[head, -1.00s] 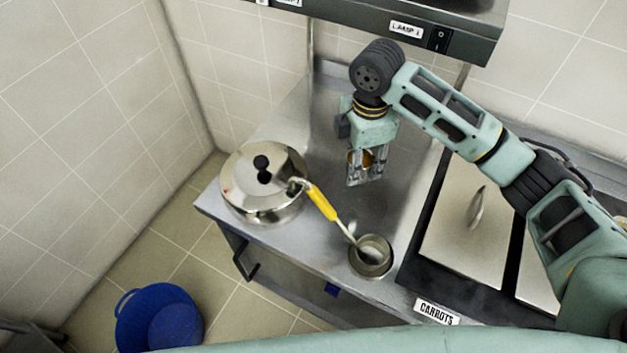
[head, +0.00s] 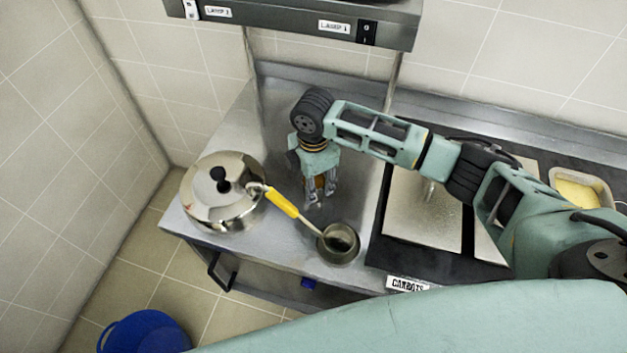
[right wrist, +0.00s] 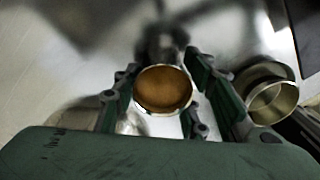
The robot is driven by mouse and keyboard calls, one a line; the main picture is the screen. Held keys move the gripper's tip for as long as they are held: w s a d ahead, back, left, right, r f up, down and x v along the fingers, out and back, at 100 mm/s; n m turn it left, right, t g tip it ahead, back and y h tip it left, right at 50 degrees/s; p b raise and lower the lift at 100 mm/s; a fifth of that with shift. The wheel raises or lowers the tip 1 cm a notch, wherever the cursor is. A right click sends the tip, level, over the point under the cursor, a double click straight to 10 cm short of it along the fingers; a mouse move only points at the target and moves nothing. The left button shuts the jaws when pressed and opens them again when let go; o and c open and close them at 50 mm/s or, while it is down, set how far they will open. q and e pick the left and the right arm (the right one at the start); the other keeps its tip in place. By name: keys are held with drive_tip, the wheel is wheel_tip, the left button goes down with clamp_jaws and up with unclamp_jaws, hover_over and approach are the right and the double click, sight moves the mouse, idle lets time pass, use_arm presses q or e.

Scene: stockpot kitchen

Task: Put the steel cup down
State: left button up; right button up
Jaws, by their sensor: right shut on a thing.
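My right gripper (head: 320,197) points down over the steel counter, behind the small steel pot, and is shut on the steel cup (head: 319,183). In the head view the fingers hide most of the cup. In the right wrist view the cup (right wrist: 163,90) sits between the fingers, its round rim towards the camera and a brown inside showing. I cannot tell whether its base touches the counter. My left gripper is not in view.
A lidded stockpot (head: 222,192) stands at the left. A yellow-handled ladle (head: 284,203) reaches from beside it into the small steel pot (head: 339,250). Hot plates (head: 425,222) lie at the right. The counter (head: 285,150) behind the gripper is bare.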

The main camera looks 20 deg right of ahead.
drive_tip(key=o, duration=0.8)
drive_tip(key=shift+f, duration=0.15)
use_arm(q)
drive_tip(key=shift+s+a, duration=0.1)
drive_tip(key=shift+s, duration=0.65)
use_arm(e)
drive_tip(key=o, duration=0.5)
use_arm(q)
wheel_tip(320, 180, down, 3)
drive_tip(key=b, duration=0.2)
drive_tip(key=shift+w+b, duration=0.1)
drive_tip(key=shift+b, duration=0.3)
use_arm(e)
wheel_tip(320, 180, up, 12)
drive_tip(key=shift+r, duration=0.2)
